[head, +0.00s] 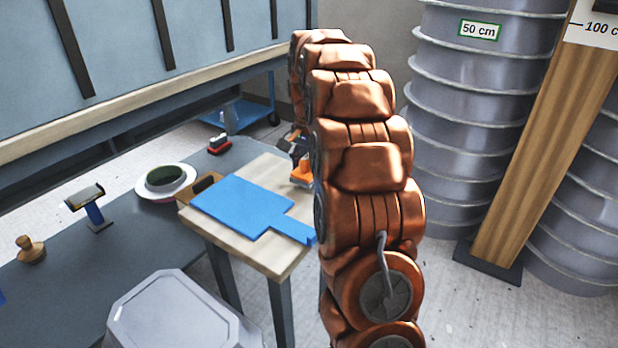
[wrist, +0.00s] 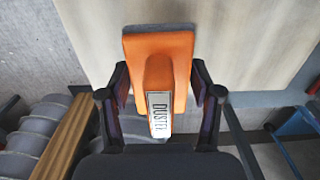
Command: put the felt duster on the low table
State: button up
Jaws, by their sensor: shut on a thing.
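The felt duster (wrist: 176,45) is orange with a white "DUSTER" label, and my gripper (wrist: 160,88) is shut on it, one finger at each side. In the head view an orange part of the duster (head: 300,177) shows beside my arm, below my gripper (head: 297,148). The duster is over the pale wooden top of the small table (head: 284,262), near its far right edge. Whether it touches the top I cannot tell. My arm hides part of that table. The pale tabletop (wrist: 235,30) also fills the upper wrist view.
A blue board with a handle (head: 243,207) covers much of the small tabletop. Grey stacked cylinders (head: 460,130) stand right.

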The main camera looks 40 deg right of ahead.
jog(key=shift+f+b, duration=0.4)
jog(key=shift+f, duration=0.85)
jog(key=shift+f, duration=0.15)
jog(key=o, duration=1.2)
